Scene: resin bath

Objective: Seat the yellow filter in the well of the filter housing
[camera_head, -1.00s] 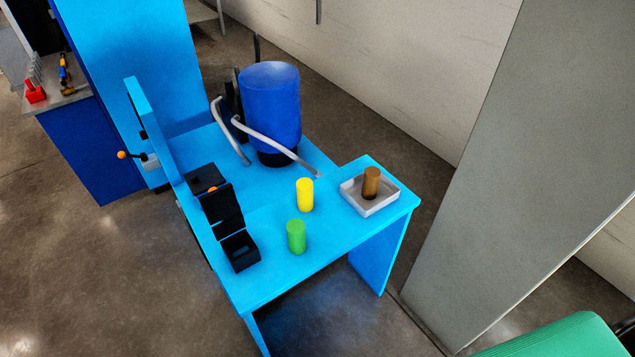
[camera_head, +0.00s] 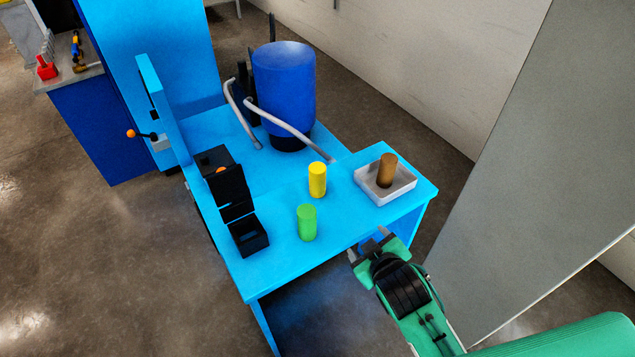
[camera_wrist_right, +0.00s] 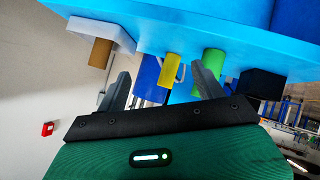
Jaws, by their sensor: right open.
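The yellow filter (camera_head: 317,180) stands upright on the blue table, and it shows between my right fingers in the right wrist view (camera_wrist_right: 172,70). The filter housing (camera_head: 249,239) is a black box with a raised lid near the table's left front edge, and its well looks empty. It also shows, dark, in the right wrist view (camera_wrist_right: 258,84). My right gripper (camera_head: 367,244) is open and empty at the table's front edge, apart from the filter. My left gripper is in neither view.
A green cylinder (camera_head: 307,223) stands in front of the yellow filter. A brown cylinder (camera_head: 387,168) stands in a grey tray (camera_head: 372,196) at the right. A blue tank (camera_head: 284,85) with grey hoses stands behind. A blue upright panel (camera_head: 165,115) borders the left side.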

